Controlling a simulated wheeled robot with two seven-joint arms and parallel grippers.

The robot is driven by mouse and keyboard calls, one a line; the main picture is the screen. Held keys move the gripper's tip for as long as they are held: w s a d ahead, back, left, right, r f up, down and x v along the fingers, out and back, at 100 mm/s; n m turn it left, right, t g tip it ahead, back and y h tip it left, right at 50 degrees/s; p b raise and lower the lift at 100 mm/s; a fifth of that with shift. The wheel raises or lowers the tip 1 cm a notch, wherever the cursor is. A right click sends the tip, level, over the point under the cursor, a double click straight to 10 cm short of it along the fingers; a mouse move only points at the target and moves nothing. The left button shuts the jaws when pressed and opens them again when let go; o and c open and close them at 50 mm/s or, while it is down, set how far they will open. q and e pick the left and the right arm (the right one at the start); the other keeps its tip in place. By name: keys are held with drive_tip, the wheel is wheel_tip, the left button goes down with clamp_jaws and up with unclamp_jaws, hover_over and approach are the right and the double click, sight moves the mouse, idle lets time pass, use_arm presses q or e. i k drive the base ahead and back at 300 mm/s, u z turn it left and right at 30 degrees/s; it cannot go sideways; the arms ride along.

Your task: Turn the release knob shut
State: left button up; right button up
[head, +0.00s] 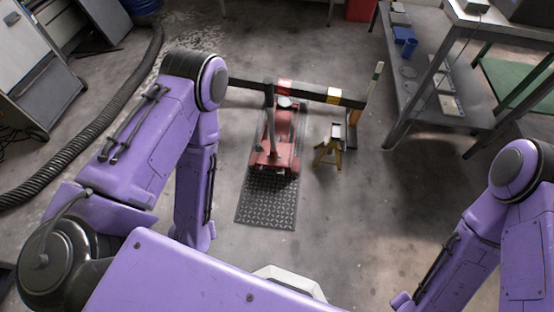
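A red floor jack (276,150) sits in the middle of the head view, on a dark diamond-plate mat (266,206). A grey upright bar, perhaps its handle, rises at its left side. The release knob is too small to make out at this distance. My purple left arm comes in from the left and its forearm hangs down left of the mat, apart from the jack. My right arm is at the lower right, far from the jack. Neither gripper's fingers can be seen.
A dark beam (310,95) with a yellow band crosses at the jack's far end. A yellow jack stand (329,148) stands right of the jack. A metal shelf (411,62) is at the right; a black hose (97,124) lies left.

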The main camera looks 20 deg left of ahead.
sight(259, 148)
drive_tip(key=k, duration=0.5)
drive_tip(key=u, duration=1.45)
drive_tip(key=i, duration=1.1)
drive_tip(key=z, duration=2.1)
